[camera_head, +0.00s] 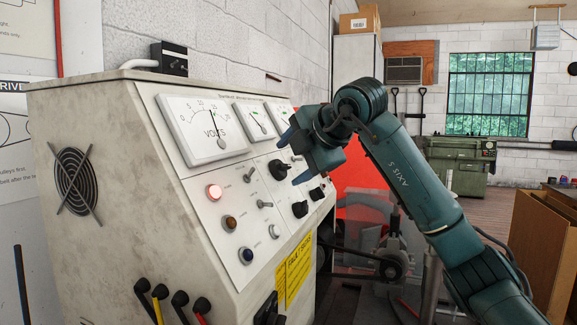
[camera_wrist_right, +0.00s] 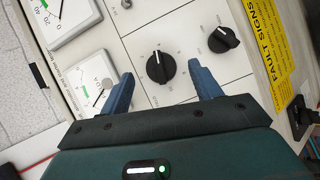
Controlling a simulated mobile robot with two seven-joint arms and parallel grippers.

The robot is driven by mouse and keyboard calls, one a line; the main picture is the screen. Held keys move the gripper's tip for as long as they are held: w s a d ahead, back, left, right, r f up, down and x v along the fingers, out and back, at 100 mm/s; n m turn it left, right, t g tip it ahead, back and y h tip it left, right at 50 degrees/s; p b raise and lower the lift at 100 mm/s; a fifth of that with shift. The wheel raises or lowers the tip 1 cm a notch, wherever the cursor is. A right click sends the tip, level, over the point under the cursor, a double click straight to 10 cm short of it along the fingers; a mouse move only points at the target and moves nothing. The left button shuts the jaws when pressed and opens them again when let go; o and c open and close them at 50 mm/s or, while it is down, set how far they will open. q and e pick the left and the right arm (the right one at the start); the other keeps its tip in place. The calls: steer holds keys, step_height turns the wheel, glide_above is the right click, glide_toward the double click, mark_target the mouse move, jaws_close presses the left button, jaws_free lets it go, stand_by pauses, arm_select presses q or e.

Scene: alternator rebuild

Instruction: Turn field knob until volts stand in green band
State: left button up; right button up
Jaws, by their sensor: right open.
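The volts meter (camera_head: 203,130) is at the upper left of the sloped panel. Its needle stands nearly upright, just left of the 15; I cannot make out a green band on it. A black knob with a white pointer line (camera_wrist_right: 160,67) lies between and just beyond my right gripper's fingers (camera_wrist_right: 162,85); it also shows in the head view (camera_head: 279,169). My right gripper (camera_head: 293,158) is open, with no clear contact on the knob. My left gripper is out of view.
A second black knob (camera_wrist_right: 222,39) sits lower on the panel. Two smaller meters are to the right of the volts meter. A red lamp (camera_head: 214,192) is lit beside small switches. A yellow sign (camera_head: 299,268) and several levers are on the lower front.

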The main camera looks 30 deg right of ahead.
arm_select(q)
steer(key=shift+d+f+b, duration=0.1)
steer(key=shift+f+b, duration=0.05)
steer(key=shift+b, duration=0.35)
arm_select(e)
steer(key=v, duration=1)
steer(key=shift+s+r, duration=0.2)
steer(key=shift+s, duration=0.1)
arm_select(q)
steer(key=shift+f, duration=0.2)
